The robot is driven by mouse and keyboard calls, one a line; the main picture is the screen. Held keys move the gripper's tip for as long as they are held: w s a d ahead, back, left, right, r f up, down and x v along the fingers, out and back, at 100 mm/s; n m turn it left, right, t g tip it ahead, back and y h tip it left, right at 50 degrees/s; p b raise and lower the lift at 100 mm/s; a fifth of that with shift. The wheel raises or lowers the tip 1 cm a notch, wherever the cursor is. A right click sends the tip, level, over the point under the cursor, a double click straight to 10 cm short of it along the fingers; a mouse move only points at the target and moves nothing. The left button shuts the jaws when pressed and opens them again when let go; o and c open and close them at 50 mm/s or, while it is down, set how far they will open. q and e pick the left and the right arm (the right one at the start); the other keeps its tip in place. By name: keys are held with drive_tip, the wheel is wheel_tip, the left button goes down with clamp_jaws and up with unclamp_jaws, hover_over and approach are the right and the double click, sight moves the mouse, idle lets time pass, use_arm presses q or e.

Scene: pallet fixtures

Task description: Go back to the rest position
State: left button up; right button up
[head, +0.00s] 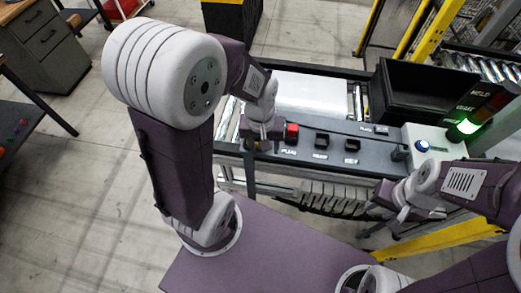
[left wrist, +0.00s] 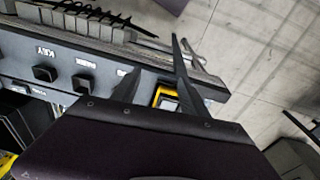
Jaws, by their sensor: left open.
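My left arm rises on the left of the head view and reaches over to the control panel (head: 338,150). My left gripper (head: 262,143) is low at the panel's left end, just left of a red block (head: 292,130). In the left wrist view its two dark fingers (left wrist: 155,65) are spread apart. A yellow piece with a grey top (left wrist: 166,98) shows between their bases; I cannot tell whether they touch it. My right gripper (head: 392,205) hangs in front of the panel's right part, apart from it. Its fingers are too small to read.
Black switches (head: 321,140) sit along the panel, with a blue button (head: 422,146) and a lit green lamp (head: 467,126) at right. Behind are a white plate (head: 312,92) and a black bin (head: 425,92). Yellow rails (head: 430,238) stand at right.

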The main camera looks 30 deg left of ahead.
use_arm(q)
drive_tip(key=s+m, duration=0.1)
drive_tip(key=s+f+m, duration=0.1)
drive_tip(key=s+m, duration=0.1)
drive_tip(key=shift+a+f+m, duration=0.15)
drive_tip(key=shift+m, duration=0.15)
wheel_tip(320, 180, down, 7)
drive_tip(key=b, duration=0.7)
drive_tip(key=shift+s, duration=0.15)
drive_tip(key=shift+f, duration=0.1)
